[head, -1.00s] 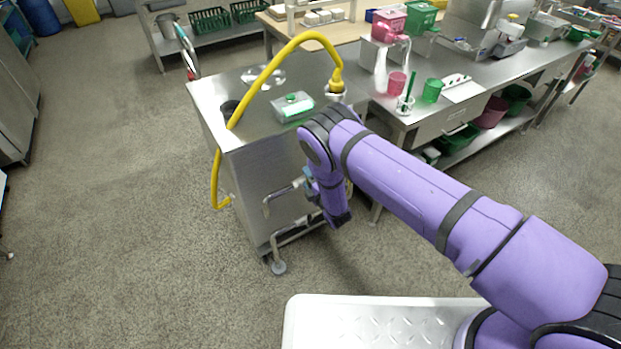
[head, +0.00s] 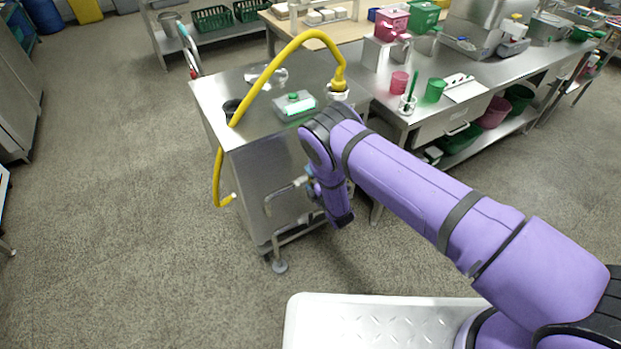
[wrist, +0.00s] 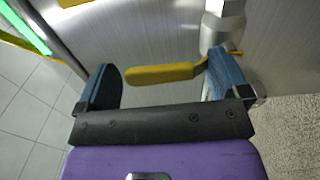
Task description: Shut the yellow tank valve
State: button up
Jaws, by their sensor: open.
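The yellow tank valve's lever (wrist: 160,74) lies across the gap between my fingers in the wrist view, pointing left from a grey metal valve body (wrist: 212,32). My gripper (wrist: 162,64) is open, with one blue finger left of the lever's free end and the other by its right end, near the valve body. The right finger overlaps the lever's bent part; I cannot tell whether they touch. In the head view my purple arm hides the lever and most of the gripper, beside the steel cabinet (head: 265,170) with its bent pipe (head: 285,190).
A yellow hose (head: 262,80) arches over the cabinet top and hangs down its left side. A device with a green light (head: 295,105) sits on top. A steel bench (head: 455,105) with cups stands to the right. The floor at left is clear.

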jog(key=v, duration=1)
jog(key=shift+d, duration=0.1)
